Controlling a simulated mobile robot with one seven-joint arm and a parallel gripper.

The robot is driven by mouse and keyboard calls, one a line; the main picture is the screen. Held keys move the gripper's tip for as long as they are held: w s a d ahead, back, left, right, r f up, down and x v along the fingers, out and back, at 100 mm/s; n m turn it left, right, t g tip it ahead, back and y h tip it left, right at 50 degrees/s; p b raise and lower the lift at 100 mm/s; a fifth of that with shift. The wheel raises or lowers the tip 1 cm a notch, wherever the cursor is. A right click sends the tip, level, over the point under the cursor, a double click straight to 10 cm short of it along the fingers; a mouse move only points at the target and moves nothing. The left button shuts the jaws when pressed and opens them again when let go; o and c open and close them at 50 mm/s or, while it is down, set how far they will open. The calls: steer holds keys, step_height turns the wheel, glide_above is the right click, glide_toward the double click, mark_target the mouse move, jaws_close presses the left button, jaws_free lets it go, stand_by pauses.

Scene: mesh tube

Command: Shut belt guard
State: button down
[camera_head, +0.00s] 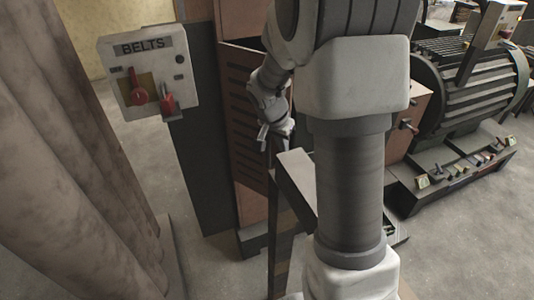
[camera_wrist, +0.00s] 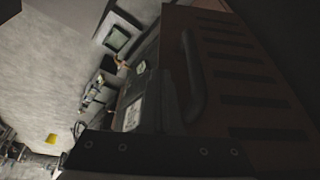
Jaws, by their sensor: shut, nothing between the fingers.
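The belt guard (camera_head: 243,130) is a reddish-brown panel with dark horizontal slots, standing upright left of my arm in the head view. It fills the right of the wrist view (camera_wrist: 240,60), where a dark bar handle (camera_wrist: 194,75) runs along its face. My gripper (camera_head: 273,136) is in front of the slotted panel, near its right edge, shut and empty. My arm hides much of the area right of the panel. Whether the gripper touches the panel or handle cannot be told, nor how far the guard stands open.
A control box marked BELTS (camera_head: 148,70) with red levers stands at left on a dark post. A narrow grey-topped stand (camera_head: 300,178) is below my gripper. A ribbed drum machine (camera_head: 470,90) stands at right.

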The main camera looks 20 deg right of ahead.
steer(key=w+d+n+t+y+p, duration=0.1)
steer(key=w+d+n+y+p, duration=0.1)
steer(key=w+d+n+p, duration=0.3)
steer(key=w+d+n+t+y+p, duration=0.1)
steer(key=w+d+n+p, duration=0.4)
steer(key=w, duration=0.7)
steer(key=shift+w+d+n+y, duration=0.4)
steer(key=shift+d+n, duration=0.4)
steer(key=shift+d, duration=0.25)
steer(key=shift+r, duration=0.1)
